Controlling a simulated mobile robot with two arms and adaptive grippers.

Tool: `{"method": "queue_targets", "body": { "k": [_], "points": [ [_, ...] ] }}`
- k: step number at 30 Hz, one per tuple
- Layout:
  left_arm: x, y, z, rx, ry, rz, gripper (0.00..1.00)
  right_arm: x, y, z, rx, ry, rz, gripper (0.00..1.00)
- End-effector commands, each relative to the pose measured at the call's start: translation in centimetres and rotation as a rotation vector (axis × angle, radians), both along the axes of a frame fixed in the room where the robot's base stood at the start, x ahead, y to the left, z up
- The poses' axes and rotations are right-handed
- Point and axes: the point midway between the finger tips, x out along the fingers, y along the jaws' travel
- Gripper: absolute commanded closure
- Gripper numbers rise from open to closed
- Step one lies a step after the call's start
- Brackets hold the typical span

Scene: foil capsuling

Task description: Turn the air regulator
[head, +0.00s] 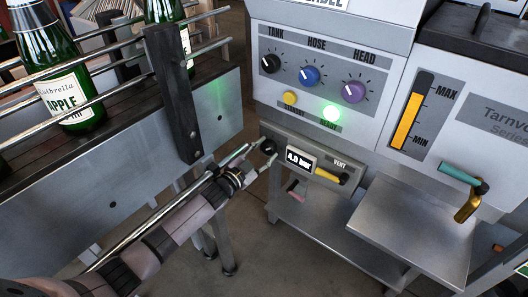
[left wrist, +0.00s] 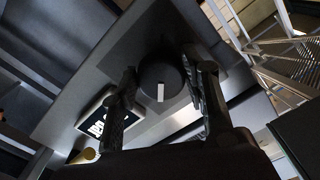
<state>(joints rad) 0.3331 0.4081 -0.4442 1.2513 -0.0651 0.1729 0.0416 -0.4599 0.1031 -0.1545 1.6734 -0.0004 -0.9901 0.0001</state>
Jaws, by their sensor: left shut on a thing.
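The air regulator is a round black knob (head: 267,146) on the lower grey panel, left of a small display (head: 299,161) that seems to read 4.0 bar. My left gripper (head: 262,155) reaches it from the lower left in the head view. In the left wrist view the knob (left wrist: 160,75) sits between the two fingers of my left gripper (left wrist: 163,92), its white mark pointing toward the bottom of the picture. The gripper is shut on the knob. The display (left wrist: 97,121) shows beside the left finger there. My right gripper is in neither view.
A yellow vent lever (head: 328,175) is right of the display. A conveyor with rails and green bottles (head: 52,65) stands left, close to my arm.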

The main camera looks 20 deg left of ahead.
Motion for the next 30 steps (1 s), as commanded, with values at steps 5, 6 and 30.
{"method": "queue_targets", "body": {
  "k": [5,6,30],
  "points": [
    [-0.04,0.0,-0.11,0.004,0.001,0.0,0.86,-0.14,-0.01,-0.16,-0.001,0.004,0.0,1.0],
    [-0.04,0.0,-0.11,0.003,0.001,0.0,0.86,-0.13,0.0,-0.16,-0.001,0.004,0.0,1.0],
    [-0.01,-0.02,-0.03,-0.016,0.006,0.0,0.38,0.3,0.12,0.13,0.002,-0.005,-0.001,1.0]
  ]
}}
